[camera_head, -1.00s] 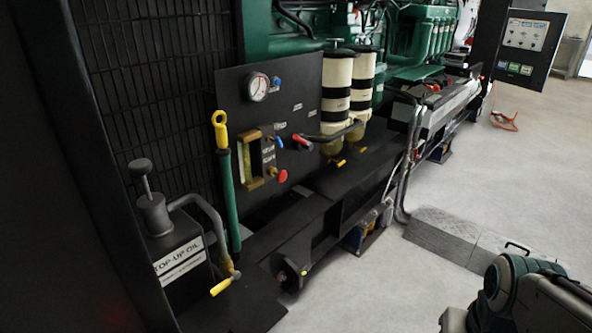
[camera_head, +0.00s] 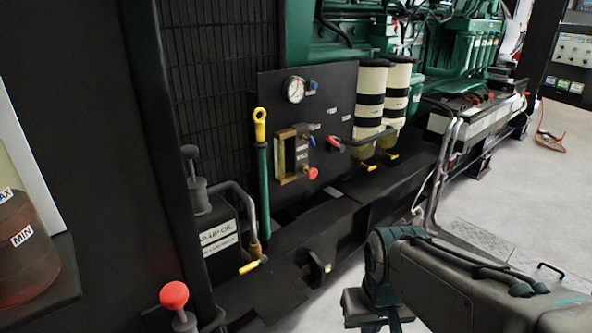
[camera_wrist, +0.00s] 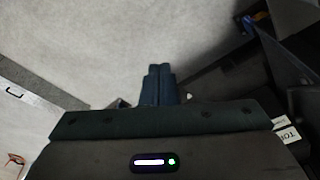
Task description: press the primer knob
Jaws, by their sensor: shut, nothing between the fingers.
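No knob in view carries a readable primer label. A red round knob (camera_head: 312,173) sits low on the black panel (camera_head: 335,100), beside a brass-framed sight glass. A larger red mushroom knob (camera_head: 174,295) on a grey stem stands at the lower left. A dark plunger knob (camera_head: 190,152) tops the oil can. My gripper (camera_wrist: 160,70) is shut and empty in the wrist view, its two dark fingers together over pale floor. It touches none of these knobs. My arm shows at lower right in the head view, well right of the panel.
The top-up oil can (camera_head: 221,238) has a hose and yellow lever. A green yellow-ringed handle (camera_head: 262,190) stands beside it. White-and-black filters (camera_head: 369,100) and a gauge (camera_head: 294,89) are on the genset. A MIN/MAX container (camera_head: 22,250) is at far left. Open floor (camera_head: 505,205) lies right.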

